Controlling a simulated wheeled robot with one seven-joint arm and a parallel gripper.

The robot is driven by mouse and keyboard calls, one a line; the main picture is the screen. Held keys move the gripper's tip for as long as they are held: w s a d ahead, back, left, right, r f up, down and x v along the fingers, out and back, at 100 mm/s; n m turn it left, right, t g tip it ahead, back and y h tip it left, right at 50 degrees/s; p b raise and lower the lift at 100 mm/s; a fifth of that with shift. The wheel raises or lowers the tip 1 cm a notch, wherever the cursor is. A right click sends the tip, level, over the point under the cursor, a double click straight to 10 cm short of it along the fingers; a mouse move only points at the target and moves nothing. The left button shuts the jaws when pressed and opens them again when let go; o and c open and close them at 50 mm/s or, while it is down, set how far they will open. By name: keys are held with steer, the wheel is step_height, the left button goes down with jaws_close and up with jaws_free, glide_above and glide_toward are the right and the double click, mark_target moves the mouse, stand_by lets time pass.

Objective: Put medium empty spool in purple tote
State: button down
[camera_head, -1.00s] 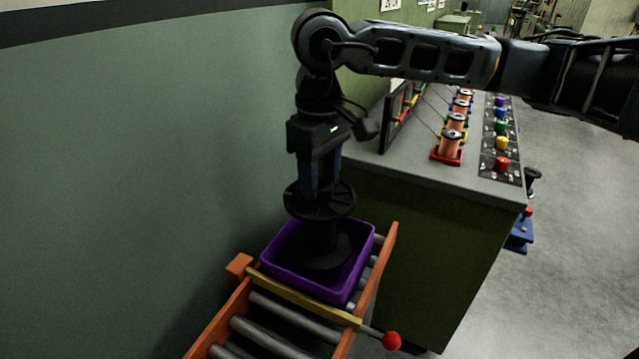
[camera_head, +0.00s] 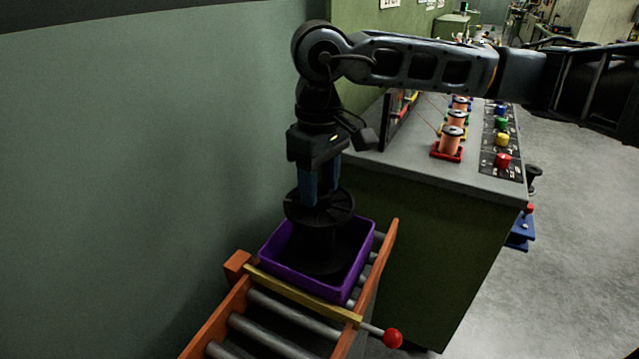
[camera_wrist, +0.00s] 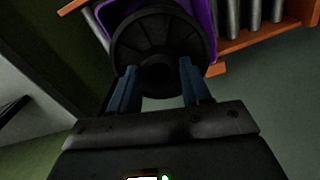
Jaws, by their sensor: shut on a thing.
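A black empty spool (camera_head: 318,207) stands upright with its lower part inside the purple tote (camera_head: 286,272) in the head view. Its top flange shows above the tote's rim. My gripper (camera_head: 319,196) points down from above and is shut on the spool near its top. In the wrist view the blue fingers (camera_wrist: 160,90) sit at the spool's hub, with the spool's flange (camera_wrist: 150,35) filling the upper middle. The purple tote (camera_wrist: 209,22) shows beside it. Whether the spool's bottom touches the tote floor is hidden in shadow.
The tote sits on an orange roller conveyor (camera_head: 226,318) with a yellow bar (camera_head: 300,295) and red knob (camera_head: 392,338) in front. A green bench (camera_head: 425,240) to the right carries copper-coloured spools (camera_head: 450,140) and coloured knobs. A wall is close at left.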

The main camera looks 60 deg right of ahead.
steer(key=shift+f+b, duration=0.25)
steer(key=shift+b, duration=0.1)
steer(key=c, duration=0.5)
jaws_free()
steer(key=shift+r, duration=0.1)
step_height(320, 180, up, 13)
steer(key=p, duration=0.1)
steer(key=shift+p, duration=0.4)
